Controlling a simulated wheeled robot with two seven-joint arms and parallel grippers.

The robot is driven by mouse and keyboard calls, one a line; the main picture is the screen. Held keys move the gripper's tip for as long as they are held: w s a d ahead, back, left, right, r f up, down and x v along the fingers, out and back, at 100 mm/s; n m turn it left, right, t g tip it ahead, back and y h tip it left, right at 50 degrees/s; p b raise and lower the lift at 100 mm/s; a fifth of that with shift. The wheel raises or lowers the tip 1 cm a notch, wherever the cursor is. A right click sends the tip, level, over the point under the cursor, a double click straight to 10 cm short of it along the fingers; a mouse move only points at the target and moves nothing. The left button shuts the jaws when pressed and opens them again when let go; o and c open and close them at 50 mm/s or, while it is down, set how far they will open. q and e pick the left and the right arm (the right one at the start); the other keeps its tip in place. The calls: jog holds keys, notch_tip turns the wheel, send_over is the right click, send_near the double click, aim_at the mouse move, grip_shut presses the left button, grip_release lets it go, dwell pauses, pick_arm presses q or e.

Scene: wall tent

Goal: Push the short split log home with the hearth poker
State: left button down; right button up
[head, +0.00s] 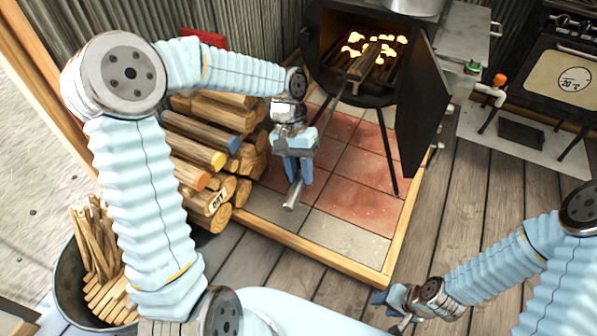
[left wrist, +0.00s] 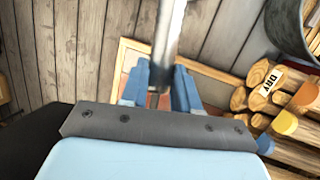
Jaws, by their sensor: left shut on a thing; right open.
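The hearth poker (head: 293,194) is in my left gripper (head: 296,170). Its grey end sticks out below the fingers, and a thin dark shaft seems to run up toward the stove mouth. In the left wrist view the poker (left wrist: 170,32) is a grey rod between the blue fingers of my left gripper (left wrist: 161,88). A split log (head: 363,66) lies in the mouth of the black stove (head: 318,28), pointing inward toward the glowing embers. I cannot tell whether the poker's tip touches it. My right gripper (head: 396,300) is open and empty at the lower right.
The stove door (head: 416,112) stands open on the right. Stacked firewood (head: 207,150) lies left of the tiled hearth (head: 345,238), with a bucket of kindling (head: 70,258) at lower left. A cooker (head: 560,80) stands at right. The plank floor between is clear.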

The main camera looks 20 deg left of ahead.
aim_at(297, 183)
pick_arm(q)
jog(key=shift+w+d, duration=0.1)
jog(key=shift+w, duration=1.05)
jog(key=shift+w+d, duration=0.1)
jog(key=shift+w, duration=0.6)
jog(key=shift+w+d, duration=0.1)
jog(key=shift+w, duration=0.5)
jog(key=shift+s+a+r, duration=0.15)
jog(key=shift+s+r, duration=0.2)
jog(key=shift+s, duration=0.85)
jog(key=shift+s+a+r, duration=0.1)
jog(key=shift+s+r, duration=0.25)
jog(key=shift+s, duration=0.8)
jog(key=shift+s+a+r, duration=0.15)
jog(key=shift+s+r, duration=0.2)
jog(key=shift+s, duration=0.85)
